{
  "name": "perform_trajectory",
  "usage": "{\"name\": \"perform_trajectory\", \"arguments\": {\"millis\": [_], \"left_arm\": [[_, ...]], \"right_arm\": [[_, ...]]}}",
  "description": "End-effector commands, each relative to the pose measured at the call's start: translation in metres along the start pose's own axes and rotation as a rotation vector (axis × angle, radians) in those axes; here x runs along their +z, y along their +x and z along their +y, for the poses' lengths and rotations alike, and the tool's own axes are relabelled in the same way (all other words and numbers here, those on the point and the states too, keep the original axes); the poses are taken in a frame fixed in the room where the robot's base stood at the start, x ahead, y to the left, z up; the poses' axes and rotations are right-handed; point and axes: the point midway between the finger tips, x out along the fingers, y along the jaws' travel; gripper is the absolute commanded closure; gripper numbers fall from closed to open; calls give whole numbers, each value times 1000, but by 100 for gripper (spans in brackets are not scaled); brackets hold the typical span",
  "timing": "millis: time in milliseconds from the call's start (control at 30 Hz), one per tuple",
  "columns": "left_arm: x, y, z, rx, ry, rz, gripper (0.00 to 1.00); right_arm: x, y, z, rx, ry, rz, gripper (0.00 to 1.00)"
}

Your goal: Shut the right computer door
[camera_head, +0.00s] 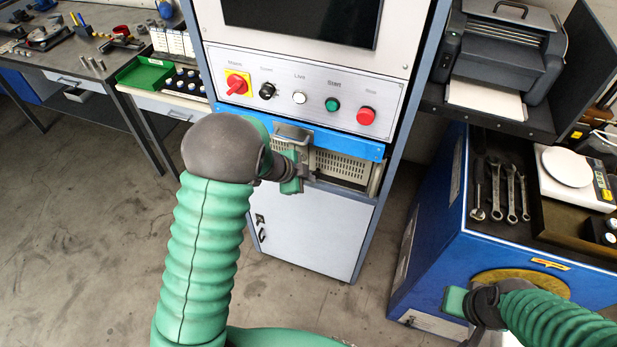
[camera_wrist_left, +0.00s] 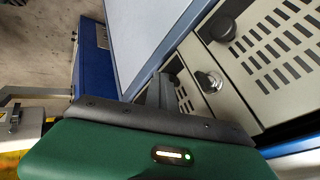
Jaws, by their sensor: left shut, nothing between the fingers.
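The computer compartment sits in the grey cabinet under a blue bar (camera_head: 340,143). Its perforated beige panel (camera_head: 340,166) shows in the head view, with a beige edge (camera_head: 376,179) at its right end; I cannot tell how far the right door stands open. My left gripper (camera_head: 297,172) is shut and empty in front of the compartment, hiding its left-middle part. In the left wrist view, the fingers (camera_wrist_left: 167,92) are close to the perforated panel (camera_wrist_left: 275,45), with a dark knob (camera_wrist_left: 222,25) and a silver lock (camera_wrist_left: 208,82). Contact is unclear. My right gripper (camera_head: 458,302) is low at right; its jaws are unclear.
Above the bar is a control panel (camera_head: 310,100) with a red switch and several buttons. Below is a closed white cabinet door (camera_head: 310,228). A blue tool cabinet (camera_head: 450,255) with wrenches stands right, a workbench (camera_head: 85,50) left. Floor is clear at left.

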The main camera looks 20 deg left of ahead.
Motion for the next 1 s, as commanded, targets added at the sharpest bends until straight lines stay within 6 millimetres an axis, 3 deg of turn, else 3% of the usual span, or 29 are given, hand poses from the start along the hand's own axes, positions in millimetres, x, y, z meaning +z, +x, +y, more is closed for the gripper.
{"name": "perform_trajectory", "arguments": {"millis": [167, 600, 800, 1000], "left_arm": [[-1, -24, -4, -9, -2, -2, 100], [-4, -149, 1, -8, 2, 3, 100], [-3, -171, 3, -6, 3, 2, 100], [-4, -172, 2, -20, -11, 0, 100]], "right_arm": [[-1, -6, 0, 0, 0, 0, 100], [-9, -40, 0, 0, 0, 0, 100], [-11, -45, 0, 0, 0, 0, 100], [-11, -45, 0, 0, 0, 0, 100]]}}
